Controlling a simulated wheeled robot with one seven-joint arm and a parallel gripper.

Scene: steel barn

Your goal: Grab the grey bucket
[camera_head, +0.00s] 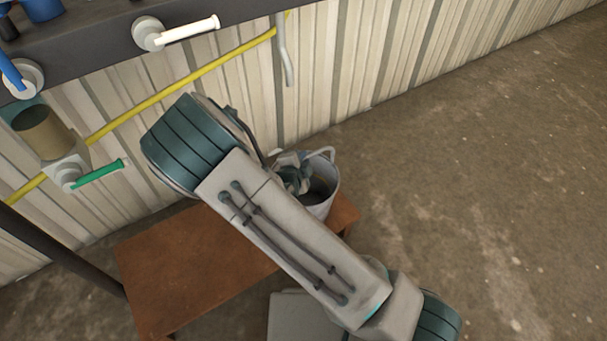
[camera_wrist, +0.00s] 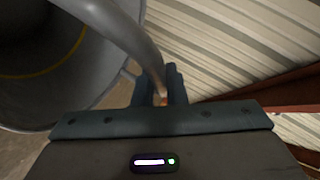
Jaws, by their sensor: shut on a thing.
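The grey bucket (camera_head: 323,207) stands upright at the right end of the brown wooden bench, partly hidden behind my arm in the head view. It fills the upper left of the wrist view (camera_wrist: 45,100), where its open inside and a yellow line show. Its thick grey handle (camera_wrist: 135,42) runs down to my gripper (camera_wrist: 160,92). My gripper is shut on the handle, with one finger on each side of it. In the head view the gripper (camera_head: 292,177) is mostly hidden at the bucket's rim. Whether the bucket's base touches the bench is hidden.
The brown bench (camera_head: 190,265) is otherwise clear where visible. A corrugated wall (camera_head: 350,60) with a yellow pipe (camera_head: 160,95) stands behind. A dark shelf (camera_head: 100,40) with small items is at upper left. Concrete floor (camera_head: 500,150) lies open to the right.

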